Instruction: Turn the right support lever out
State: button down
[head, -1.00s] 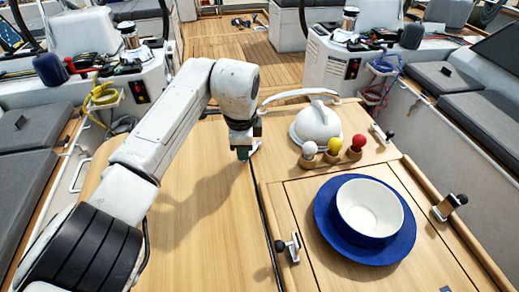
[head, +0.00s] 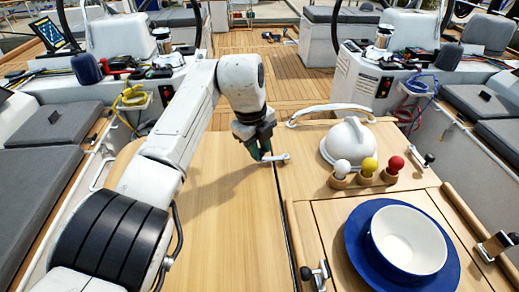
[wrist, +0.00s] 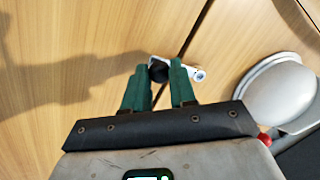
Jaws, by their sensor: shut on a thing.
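My gripper (head: 258,154) is shut on the black knob of a small metal lever (head: 279,158) at the far part of the wooden table, beside the long dark seam. In the wrist view the green fingers (wrist: 158,68) sit on both sides of the black knob (wrist: 158,71). The lever's pale metal arm (wrist: 196,73) reaches right from the knob across the seam to a round pivot. Part of the knob is hidden between the fingers. Another black-knobbed lever (head: 317,273) stands at the near end of the seam.
Right of the seam are a white domed fitting (head: 348,142), white, yellow and red balls (head: 368,168) on wooden cups, and a white bowl (head: 408,240) on a blue plate (head: 360,260). More latches (head: 497,245) line the table's right side. The left leaf (head: 235,225) is clear.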

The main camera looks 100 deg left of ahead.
jog(key=shift+a+r+m, duration=0.1)
jog(key=shift+a+m, duration=0.1)
jog(key=shift+m, duration=0.1)
jog(key=c, duration=0.9)
grip_release()
jog(key=r, duration=0.3)
jog(key=s+d+r+b, duration=0.1)
jog(key=r, duration=0.6)
jog(key=shift+s+d+r, duration=0.25)
jog(key=shift+f, duration=0.1)
jog(key=f, duration=0.3)
jog(key=w+a+f, duration=0.1)
jog(key=f, duration=0.3)
jog(key=f+p, duration=0.1)
jog(key=f, duration=0.2)
jog(key=shift+w+a+f, duration=0.2)
jog(key=shift+a+f, duration=0.05)
jog(key=shift+f, duration=0.05)
jog(key=shift+d, duration=0.1)
